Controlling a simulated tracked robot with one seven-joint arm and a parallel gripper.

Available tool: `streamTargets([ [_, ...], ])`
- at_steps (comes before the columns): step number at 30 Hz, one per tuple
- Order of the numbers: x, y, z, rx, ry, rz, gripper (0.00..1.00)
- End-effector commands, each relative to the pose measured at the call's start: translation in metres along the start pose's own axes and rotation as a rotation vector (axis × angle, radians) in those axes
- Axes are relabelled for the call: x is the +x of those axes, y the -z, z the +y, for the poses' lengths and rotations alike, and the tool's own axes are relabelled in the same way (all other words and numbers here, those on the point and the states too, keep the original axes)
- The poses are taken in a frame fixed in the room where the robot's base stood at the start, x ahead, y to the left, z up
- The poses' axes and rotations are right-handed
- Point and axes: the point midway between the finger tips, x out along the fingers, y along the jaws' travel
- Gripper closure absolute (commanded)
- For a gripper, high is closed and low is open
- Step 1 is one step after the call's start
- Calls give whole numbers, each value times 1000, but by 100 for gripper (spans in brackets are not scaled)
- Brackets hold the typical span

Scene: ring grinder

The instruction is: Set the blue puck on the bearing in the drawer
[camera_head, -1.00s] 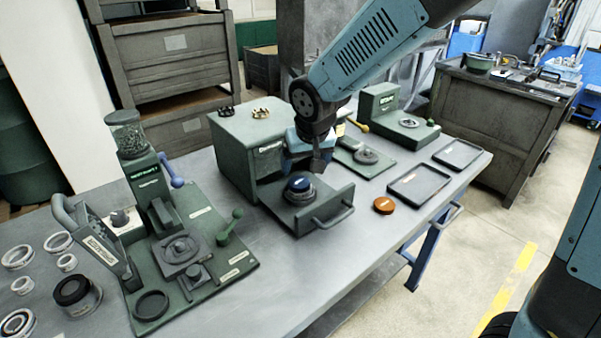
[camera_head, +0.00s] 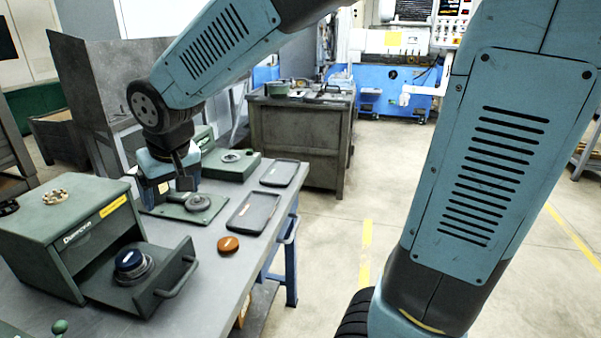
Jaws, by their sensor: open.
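The blue puck (camera_head: 129,259) sits on top of the grey ring-shaped bearing (camera_head: 137,274) in the open drawer (camera_head: 108,292) of the green cabinet (camera_head: 75,232). The puck looks level. My gripper (camera_head: 187,187) is to the right of the drawer and higher, above the green plate with a round grey part. It is apart from the puck and holds nothing that I can see. Its fingers are small and partly hidden in this view.
An orange puck (camera_head: 228,244) lies on the table right of the drawer. Two dark trays, one (camera_head: 253,211) nearer and one (camera_head: 280,173) farther, lie along the table's right edge. A green machine (camera_head: 222,160) stands behind. The drawer handle (camera_head: 177,279) sticks out.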

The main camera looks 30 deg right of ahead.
Motion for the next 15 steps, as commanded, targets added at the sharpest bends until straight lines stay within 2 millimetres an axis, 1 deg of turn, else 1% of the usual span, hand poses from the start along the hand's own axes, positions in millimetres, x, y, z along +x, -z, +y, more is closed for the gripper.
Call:
streamTargets([
  [1, -14, -6, 23, 33, -13, 12, 14],
  [3, -30, -18, 50, 68, -27, 18, 14],
  [5, -44, -30, 70, 96, -41, 24, 14],
  [6, -52, -39, 83, 115, -49, 28, 14],
  [8, -65, -52, 100, 143, -62, 35, 14],
  [9, -73, -62, 111, 161, -71, 39, 14],
  [11, -84, -78, 125, 188, -84, 45, 14],
  [12, -92, -89, 134, 205, -92, 49, 14],
  [15, -108, -116, 150, 246, -114, 60, 14],
])
